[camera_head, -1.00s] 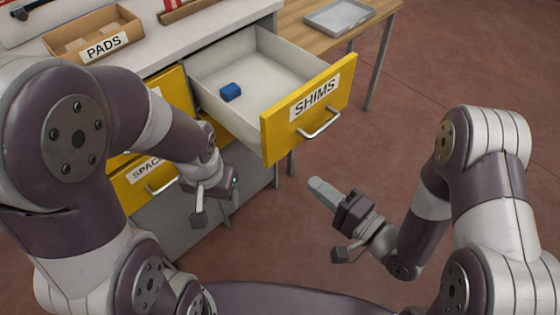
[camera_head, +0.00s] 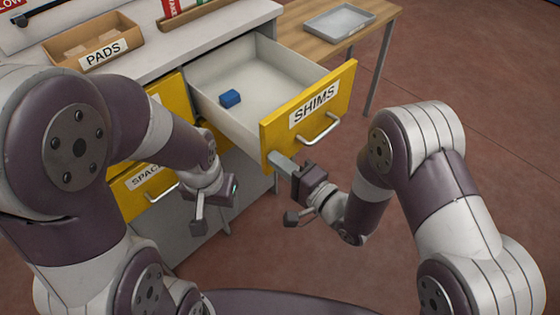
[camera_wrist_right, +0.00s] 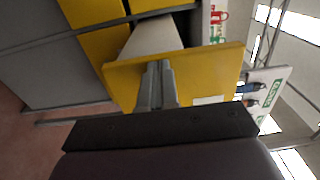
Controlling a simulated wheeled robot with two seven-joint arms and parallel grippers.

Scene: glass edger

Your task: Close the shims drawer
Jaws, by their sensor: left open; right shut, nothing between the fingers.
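The shims drawer (camera_head: 312,106) is pulled out, with a yellow front, a SHIMS label and a metal bar handle (camera_head: 319,130). A blue block (camera_head: 230,98) lies inside it. My right gripper (camera_head: 276,158) is shut and empty, its fingertips at the lower left part of the drawer front, below and left of the handle. In the right wrist view the shut fingers (camera_wrist_right: 157,70) point at the yellow front (camera_wrist_right: 205,70); I cannot tell whether they touch it. My left gripper (camera_head: 214,205) is open and hangs before the lower drawers, apart from the shims drawer.
A PADS box (camera_head: 93,42) stands on the white worktop (camera_head: 170,45). A second yellow drawer (camera_head: 135,200), its label partly hidden, is below left. A wooden table (camera_head: 300,33) with a grey tray (camera_head: 339,20) stands at the back right. The floor right of the drawer is clear.

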